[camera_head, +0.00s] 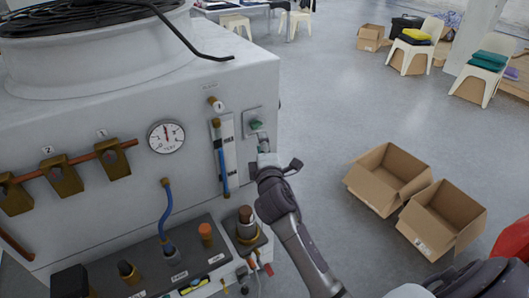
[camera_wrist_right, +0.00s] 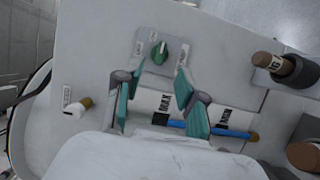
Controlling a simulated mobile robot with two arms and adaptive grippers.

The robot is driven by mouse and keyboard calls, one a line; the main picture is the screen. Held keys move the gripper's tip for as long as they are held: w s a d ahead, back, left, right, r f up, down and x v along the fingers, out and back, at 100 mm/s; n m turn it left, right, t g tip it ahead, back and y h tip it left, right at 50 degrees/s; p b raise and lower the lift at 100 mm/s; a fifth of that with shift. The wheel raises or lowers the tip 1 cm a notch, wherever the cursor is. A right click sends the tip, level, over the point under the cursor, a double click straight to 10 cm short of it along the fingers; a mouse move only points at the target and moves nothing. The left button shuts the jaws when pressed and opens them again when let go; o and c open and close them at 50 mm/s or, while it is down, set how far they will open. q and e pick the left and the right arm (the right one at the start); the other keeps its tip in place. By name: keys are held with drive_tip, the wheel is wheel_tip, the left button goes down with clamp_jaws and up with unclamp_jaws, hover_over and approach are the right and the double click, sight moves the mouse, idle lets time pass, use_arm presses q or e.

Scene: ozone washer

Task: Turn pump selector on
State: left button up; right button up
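The pump selector appears to be the green rotary knob (camera_head: 256,125) on a small grey plate at the right end of the white washer's front panel. In the right wrist view the green knob (camera_wrist_right: 160,52) shows near the top centre, with small labels around it that I cannot read. My right gripper (camera_head: 266,160) is just below the knob in the head view. In the right wrist view its teal fingers (camera_wrist_right: 158,82) are spread apart with nothing gripped, and the knob lies beyond and between their tips, seemingly untouched. My left gripper is not in view.
A blue-filled sight tube (camera_head: 221,158) runs beside the knob plate. A round gauge (camera_head: 166,137) and brass fittings are further left. Hose and cap fittings line the ledge (camera_head: 160,262) below. Open cardboard boxes (camera_head: 440,218) stand on the floor at right.

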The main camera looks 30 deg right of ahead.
drive_tip(key=v, duration=0.4)
drive_tip(key=shift+s, duration=0.1)
idle(0.3)
drive_tip(key=s+a+f+m+g+y+b, duration=0.1)
drive_tip(key=a+f+g+y, duration=0.2)
drive_tip(key=f, duration=1.8)
drive_tip(key=s+a+f+m+g+y+b, duration=0.15)
drive_tip(key=s+f, duration=0.25)
drive_tip(key=f, duration=0.4)
drive_tip(key=s+f+m+g, duration=0.1)
drive_tip(key=s+f+g, duration=0.1)
drive_tip(key=s+f, duration=0.35)
drive_tip(key=s+a+f+m+g+y, duration=0.1)
drive_tip(key=s+f+g, duration=0.1)
drive_tip(key=f, duration=0.7)
drive_tip(key=s+f+m+g, duration=0.2)
drive_tip(key=s+f, duration=0.5)
drive_tip(key=s, duration=0.5)
drive_tip(key=s+f+m+g+b, duration=0.1)
drive_tip(key=s+f+m+g, duration=0.1)
drive_tip(key=s+f, duration=0.5)
drive_tip(key=s+f+m+g+b, duration=0.1)
drive_tip(key=s+f+m+g, duration=0.2)
drive_tip(key=s+f, duration=0.5)
drive_tip(key=s+y, duration=0.1)
drive_tip(key=s, duration=0.9)
drive_tip(key=shift+a, duration=0.1)
